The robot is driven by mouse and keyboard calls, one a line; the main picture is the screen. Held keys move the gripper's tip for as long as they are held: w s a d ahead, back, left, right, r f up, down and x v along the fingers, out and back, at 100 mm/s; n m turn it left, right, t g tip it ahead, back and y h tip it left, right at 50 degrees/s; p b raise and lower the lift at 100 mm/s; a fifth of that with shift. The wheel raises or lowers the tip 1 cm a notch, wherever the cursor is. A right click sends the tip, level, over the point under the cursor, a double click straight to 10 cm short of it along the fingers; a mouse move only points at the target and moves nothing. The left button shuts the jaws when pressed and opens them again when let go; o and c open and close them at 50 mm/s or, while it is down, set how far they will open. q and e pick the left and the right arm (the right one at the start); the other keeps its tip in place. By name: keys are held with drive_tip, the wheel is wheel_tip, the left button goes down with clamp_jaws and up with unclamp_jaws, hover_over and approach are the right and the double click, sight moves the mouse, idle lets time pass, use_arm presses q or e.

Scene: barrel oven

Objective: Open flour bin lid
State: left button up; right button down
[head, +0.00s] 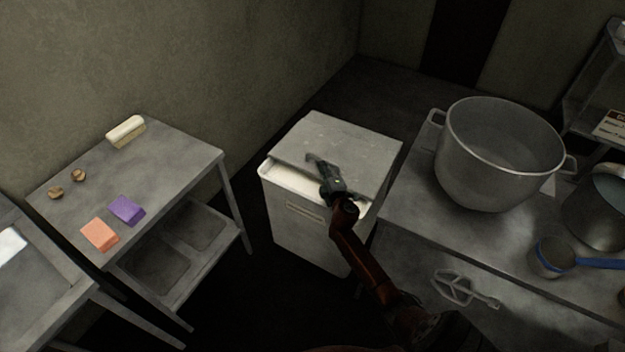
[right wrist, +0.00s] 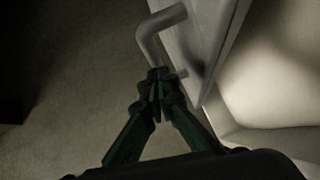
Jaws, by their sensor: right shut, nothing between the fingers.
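The flour bin (head: 292,228) is a pale box standing on the floor between the two tables. Its grey lid (head: 345,142) lies over the top, and a white strip of the bin's inside or rim shows under the lid's front edge, so the lid looks slightly raised there. My right gripper (head: 318,165) is over the front part of the lid, shut and empty. In the right wrist view the closed fingertips (right wrist: 157,82) are at a bent grey handle (right wrist: 160,28) on the lid; I cannot tell if they touch. My left gripper is not in view.
At right a metal table (head: 405,208) bears a big pot (head: 490,185) and a blue-handled scoop (head: 552,260). At left a table (head: 180,165) holds a brush (head: 126,131) and sponges, orange (head: 99,235) and purple (head: 126,210). Dark floor separates that table from the bin.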

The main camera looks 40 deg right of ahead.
sight(332, 155)
drive_tip(key=d, duration=0.2)
drive_tip(key=w+d+b, duration=0.1)
drive_tip(key=d, duration=0.1)
drive_tip(key=w+d, duration=0.1)
drive_tip(key=d, duration=0.1)
drive_tip(key=shift+w+d+f, duration=0.1)
drive_tip(key=shift+w+f, duration=0.05)
drive_tip(key=shift+w, duration=0.05)
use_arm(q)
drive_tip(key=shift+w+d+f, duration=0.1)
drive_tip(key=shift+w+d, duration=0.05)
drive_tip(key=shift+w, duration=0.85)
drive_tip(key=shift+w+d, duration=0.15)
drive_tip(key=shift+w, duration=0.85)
use_arm(e)
drive_tip(key=shift+w+d, duration=0.2)
drive_tip(key=shift+d, duration=0.2)
